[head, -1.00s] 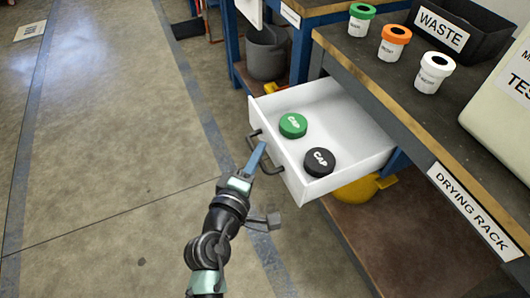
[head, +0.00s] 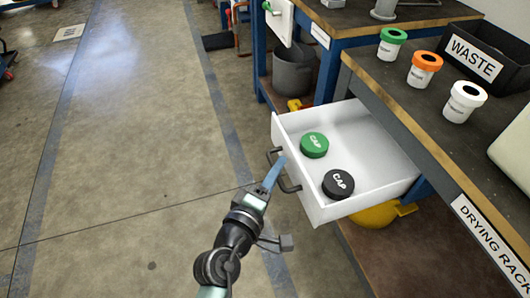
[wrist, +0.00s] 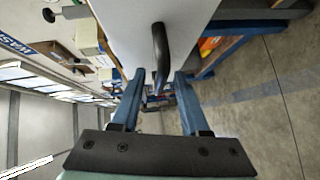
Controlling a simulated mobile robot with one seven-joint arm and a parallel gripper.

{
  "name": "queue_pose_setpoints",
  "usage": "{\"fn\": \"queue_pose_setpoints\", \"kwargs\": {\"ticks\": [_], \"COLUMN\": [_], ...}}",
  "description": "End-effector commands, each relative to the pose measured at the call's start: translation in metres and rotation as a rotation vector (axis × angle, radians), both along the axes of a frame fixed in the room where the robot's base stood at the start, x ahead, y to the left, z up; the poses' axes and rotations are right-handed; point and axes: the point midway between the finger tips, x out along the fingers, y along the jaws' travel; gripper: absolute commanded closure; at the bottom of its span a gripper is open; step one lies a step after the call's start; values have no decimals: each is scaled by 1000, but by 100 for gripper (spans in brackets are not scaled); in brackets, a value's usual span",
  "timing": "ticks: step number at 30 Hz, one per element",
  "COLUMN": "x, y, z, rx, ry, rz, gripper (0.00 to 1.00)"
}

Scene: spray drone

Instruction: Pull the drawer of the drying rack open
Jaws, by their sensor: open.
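The white drawer (head: 345,152) of the drying rack (head: 430,150) stands pulled out, with a green cap (head: 314,145) and a black cap (head: 338,184) lying in it. Its dark bar handle (head: 292,186) is on the front face. My gripper (head: 280,162) is at the handle in the head view. In the wrist view my gripper (wrist: 157,78) has its two blue fingers apart, with the handle (wrist: 161,52) showing between and beyond their tips. I cannot tell whether a finger touches the handle.
On the rack top stand a green-lidded jar (head: 391,44), an orange-lidded jar (head: 424,69), a white jar (head: 464,101) and a black waste bin (head: 478,62). A grey pot (head: 293,70) sits on a lower shelf behind the drawer.

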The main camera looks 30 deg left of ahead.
Motion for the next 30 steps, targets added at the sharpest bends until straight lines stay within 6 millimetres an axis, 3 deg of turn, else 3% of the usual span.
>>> {"fn": "queue_pose_setpoints", "kwargs": {"ticks": [18,24,30], "x": [-106,-121,-123], "y": [-13,-16,-16], "z": [15,18,19], "rx": [-1,0,1], "ry": [4,2,1], "rz": [3,1,1], "gripper": [55,55,55]}}
